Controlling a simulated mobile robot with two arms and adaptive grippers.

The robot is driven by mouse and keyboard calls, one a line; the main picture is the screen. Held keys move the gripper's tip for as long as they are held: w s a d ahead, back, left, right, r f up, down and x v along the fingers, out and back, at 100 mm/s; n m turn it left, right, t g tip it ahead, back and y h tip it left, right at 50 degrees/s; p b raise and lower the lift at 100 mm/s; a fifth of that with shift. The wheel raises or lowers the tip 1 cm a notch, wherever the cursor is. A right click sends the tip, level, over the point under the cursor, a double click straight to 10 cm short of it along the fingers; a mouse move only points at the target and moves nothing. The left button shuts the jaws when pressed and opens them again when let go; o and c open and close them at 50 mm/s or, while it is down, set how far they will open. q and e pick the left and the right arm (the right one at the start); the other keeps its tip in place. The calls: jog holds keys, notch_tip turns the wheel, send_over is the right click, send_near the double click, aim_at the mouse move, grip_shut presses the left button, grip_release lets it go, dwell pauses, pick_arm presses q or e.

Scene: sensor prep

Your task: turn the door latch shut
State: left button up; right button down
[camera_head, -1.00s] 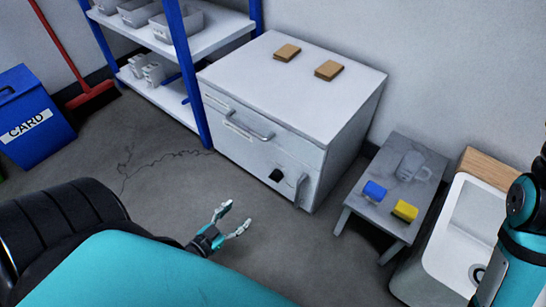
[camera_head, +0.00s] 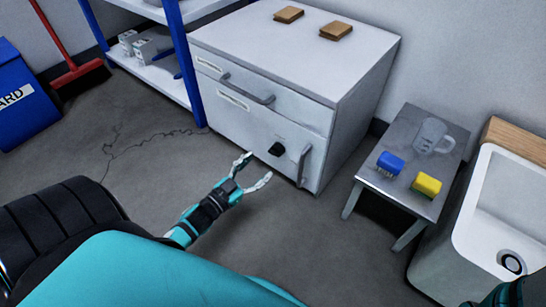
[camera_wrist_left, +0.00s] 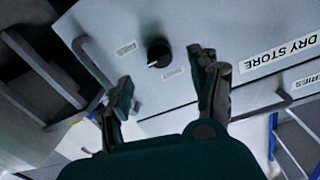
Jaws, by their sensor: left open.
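The door latch is a black knob (camera_head: 277,149) on the lower front of a white cabinet (camera_head: 255,125). It also shows in the left wrist view (camera_wrist_left: 158,54), with a light mark on it, between and beyond my fingers. Beside it on the door is an upright grey handle (camera_head: 303,165). My left gripper (camera_head: 257,170) is open and empty, just in front of the cabinet, a little left of and below the knob in the head view. In the left wrist view my left gripper (camera_wrist_left: 160,90) has its fingers spread, apart from the knob. My right gripper is not in view.
A drawer handle (camera_head: 247,90) sticks out above the knob. A white sink (camera_head: 470,235) stands farther right. Open floor lies left of my arm.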

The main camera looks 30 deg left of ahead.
aim_at(273, 153)
pick_arm(q)
jog(key=shift+w+d+b, duration=0.15)
jog(key=shift+w+b, duration=0.35)
jog(key=shift+w, duration=0.75)
jog(key=shift+w+d+b, duration=0.2)
jog(key=shift+w+b, duration=0.35)
jog(key=shift+w, duration=0.65)
jog(key=shift+w+d+b, duration=0.15)
jog(key=shift+w+b, duration=0.35)
jog(key=shift+w, duration=0.75)
